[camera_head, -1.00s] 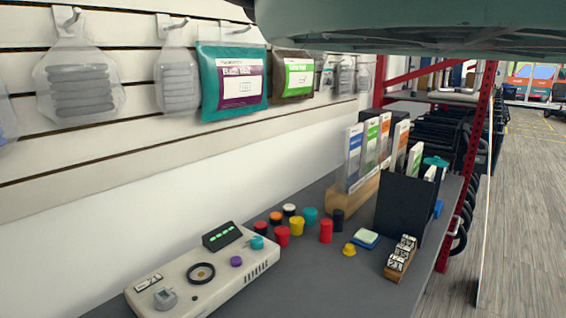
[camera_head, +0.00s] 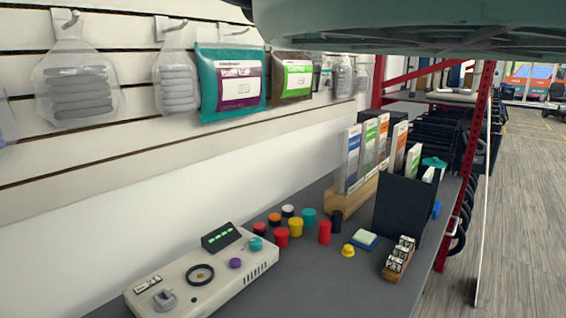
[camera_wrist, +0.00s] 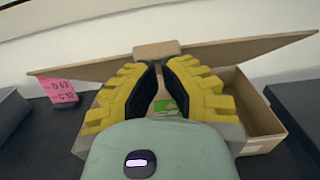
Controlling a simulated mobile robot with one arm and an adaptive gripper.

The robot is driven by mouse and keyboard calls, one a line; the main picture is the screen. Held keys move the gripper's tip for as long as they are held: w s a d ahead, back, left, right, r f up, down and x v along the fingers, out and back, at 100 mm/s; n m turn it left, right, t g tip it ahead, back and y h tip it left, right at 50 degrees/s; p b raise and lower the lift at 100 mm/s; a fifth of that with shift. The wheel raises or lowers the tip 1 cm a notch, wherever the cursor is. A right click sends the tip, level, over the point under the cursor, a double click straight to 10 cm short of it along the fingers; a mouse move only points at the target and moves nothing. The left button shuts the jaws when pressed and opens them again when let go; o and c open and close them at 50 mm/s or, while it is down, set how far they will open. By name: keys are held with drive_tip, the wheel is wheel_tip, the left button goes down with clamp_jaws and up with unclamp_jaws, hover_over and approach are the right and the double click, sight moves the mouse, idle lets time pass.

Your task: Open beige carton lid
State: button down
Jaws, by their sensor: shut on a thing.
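The beige carton (camera_wrist: 262,127) stands on a dark surface in the wrist view. Its lid (camera_wrist: 245,52) is raised, a broad thin panel across the view with a tab (camera_wrist: 157,49) at its middle. My gripper (camera_wrist: 162,66) has yellow fingers with black pads. Its tips meet at the tab, and it is shut on the lid there. The carton's inside shows past the fingers, with a small green item (camera_wrist: 166,105) in it. My fingers and wrist hide much of the carton. Neither carton nor gripper shows in the head view.
A pink tag (camera_wrist: 61,91) stands left of the carton, with a dark box (camera_wrist: 12,112) beyond it. In the head view, a grey counter (camera_head: 300,280) bears a beige control panel (camera_head: 205,285), several coloured caps and a black holder (camera_head: 402,205).

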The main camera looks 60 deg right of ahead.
drive_tip(key=shift+w+d, duration=0.1)
drive_tip(key=shift+w, duration=0.05)
drive_tip(key=shift+w+d+r+b, duration=0.1)
drive_tip(key=shift+w+r+b, duration=0.15)
drive_tip(key=shift+w, duration=0.55)
drive_tip(key=shift+w+r+b, duration=0.15)
drive_tip(key=shift+w+b, duration=0.1)
drive_tip(key=shift+w, duration=0.55)
drive_tip(key=shift+w+d+r+b, duration=0.1)
drive_tip(key=shift+w+r+b, duration=0.15)
drive_tip(key=shift+w, duration=0.55)
drive_tip(key=shift+w, duration=0.1)
drive_tip(key=shift+w+d+r+b, duration=0.15)
drive_tip(key=shift+w+b, duration=0.65)
drive_tip(key=shift+w, duration=1.7)
drive_tip(key=shift+w+d+b, duration=0.2)
drive_tip(key=shift+w+b, duration=0.25)
drive_tip(key=shift+w, duration=1.55)
